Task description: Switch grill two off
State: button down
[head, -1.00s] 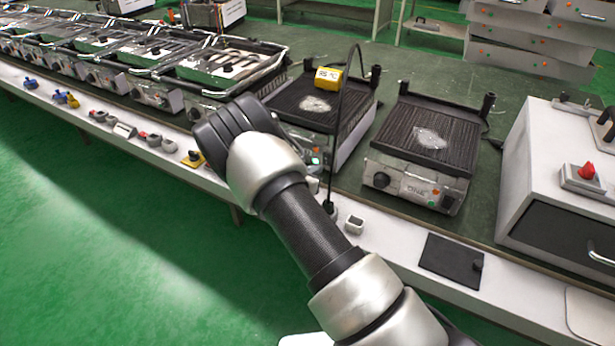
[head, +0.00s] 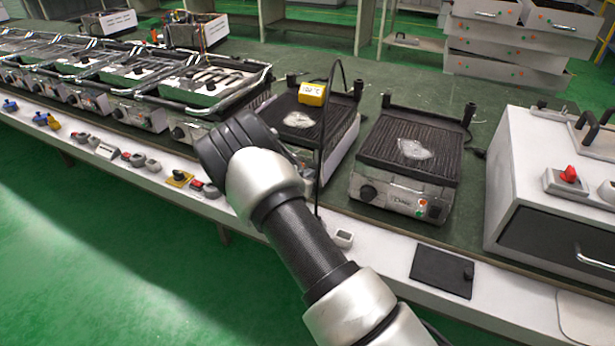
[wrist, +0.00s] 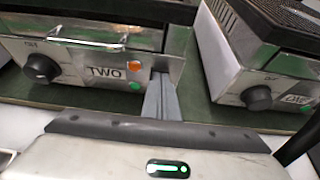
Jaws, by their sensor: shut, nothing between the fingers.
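Grill two, marked TWO, shows its metal front panel (wrist: 88,72) at the left of the wrist view. It has a black knob (wrist: 40,68) near its left end and an orange light (wrist: 134,67) above a green light (wrist: 134,85) near its right end. My gripper (wrist: 161,78) is shut and empty, its grey fingers close to the panel's right end, right of the lights and well away from the knob. I cannot tell whether they touch it. In the head view, grill two's dark plate (head: 300,122) shows behind my arm, which hides most of its front and the gripper.
Another grill (head: 408,150) stands to the right; its knob (wrist: 258,98) shows in the wrist view. A yellow temperature display (head: 312,94) and a black cable are at grill two. A white box (head: 520,160) stands further right. Small switches line the bench's front edge.

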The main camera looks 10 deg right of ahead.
jog(key=shift+r+p, duration=0.4)
jog(key=shift+r, duration=0.35)
jog(key=shift+a, duration=0.1)
